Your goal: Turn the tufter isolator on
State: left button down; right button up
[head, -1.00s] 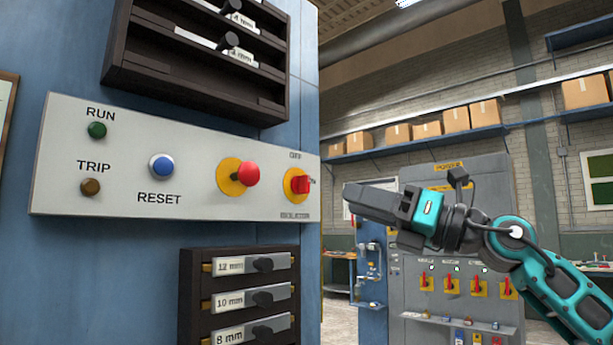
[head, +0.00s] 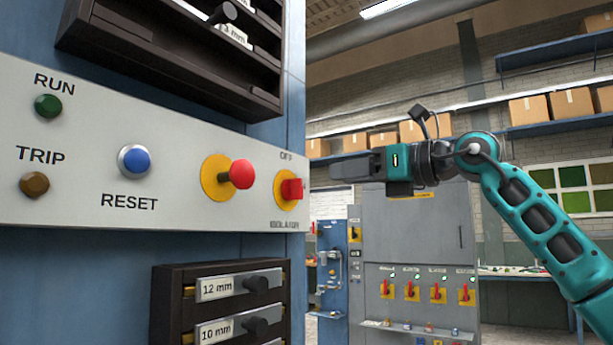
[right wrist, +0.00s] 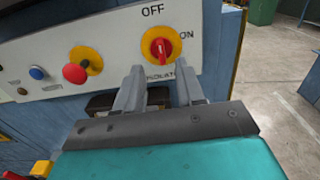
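The isolator (head: 291,189) is a red rotary handle on a yellow disc at the right end of a pale panel. In the right wrist view the isolator (right wrist: 160,48) has OFF printed above it and ON to its right; the handle stands roughly upright, its white mark toward OFF. My right gripper (head: 335,170) is to the right of the panel in the head view, apart from the isolator. In the right wrist view its two fingers (right wrist: 160,72) are spread and empty, with the isolator ahead between and beyond their tips. My left gripper is not in view.
A red mushroom button (head: 242,174) on a yellow disc sits close left of the isolator. A blue RESET button (head: 135,161) is farther left. Dark racks with labelled drawers (head: 228,287) project below and above the panel. A grey cabinet (head: 415,240) with several red switches stands behind.

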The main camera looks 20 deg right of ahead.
aim_at(302, 179)
jog(key=p+x, duration=0.1)
jog(key=x, duration=0.8)
jog(key=shift+p, duration=0.4)
jog(key=shift+c, duration=0.5)
grip_shut()
